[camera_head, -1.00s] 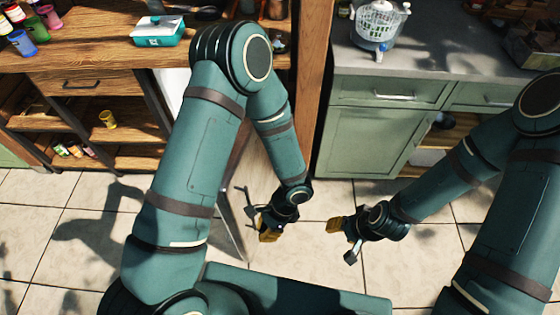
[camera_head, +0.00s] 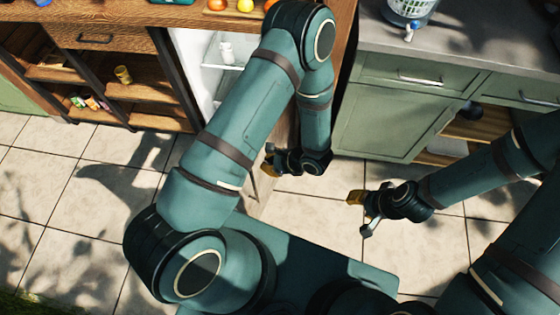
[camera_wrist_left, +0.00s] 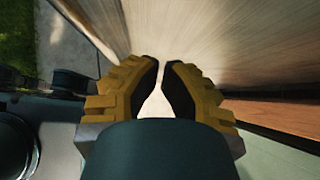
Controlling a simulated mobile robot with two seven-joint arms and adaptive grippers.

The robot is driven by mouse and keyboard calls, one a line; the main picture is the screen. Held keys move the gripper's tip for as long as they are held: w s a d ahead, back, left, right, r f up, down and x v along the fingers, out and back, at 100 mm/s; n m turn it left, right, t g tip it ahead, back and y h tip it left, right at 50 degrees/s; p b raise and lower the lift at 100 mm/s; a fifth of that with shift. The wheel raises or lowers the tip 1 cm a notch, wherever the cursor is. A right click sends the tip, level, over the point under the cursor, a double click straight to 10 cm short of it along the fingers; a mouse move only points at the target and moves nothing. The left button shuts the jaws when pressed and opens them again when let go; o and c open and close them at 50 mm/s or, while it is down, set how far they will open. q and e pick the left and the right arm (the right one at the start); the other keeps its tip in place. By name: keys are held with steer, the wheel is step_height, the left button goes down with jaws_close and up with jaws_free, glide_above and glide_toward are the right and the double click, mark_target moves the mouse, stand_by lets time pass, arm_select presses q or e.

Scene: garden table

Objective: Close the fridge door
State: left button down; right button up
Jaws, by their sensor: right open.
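The fridge (camera_head: 212,75) is open below the wooden counter, and its white interior with shelves shows beside my left arm. Its wood-faced door (camera_head: 257,196) stands out towards me, largely hidden behind that arm. In the left wrist view the door (camera_wrist_left: 215,45) is a broad wooden panel just beyond the fingers. My left gripper (camera_head: 270,161) is at the door; contact cannot be told. Its fingertips are close together with a narrow gap and nothing visible between them (camera_wrist_left: 160,68). My right gripper (camera_head: 361,214) is open and empty above the floor, right of the door.
A small white item (camera_head: 226,53) stands on a fridge shelf. Open wooden shelves (camera_head: 125,85) are left of the fridge. A green cabinet (camera_head: 390,115) with a grey worktop is on the right. The tiled floor (camera_head: 305,205) between my grippers looks clear.

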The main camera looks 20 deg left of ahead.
arm_select(q)
steer(key=shift+a+f, duration=0.1)
steer(key=shift+a, duration=2.05)
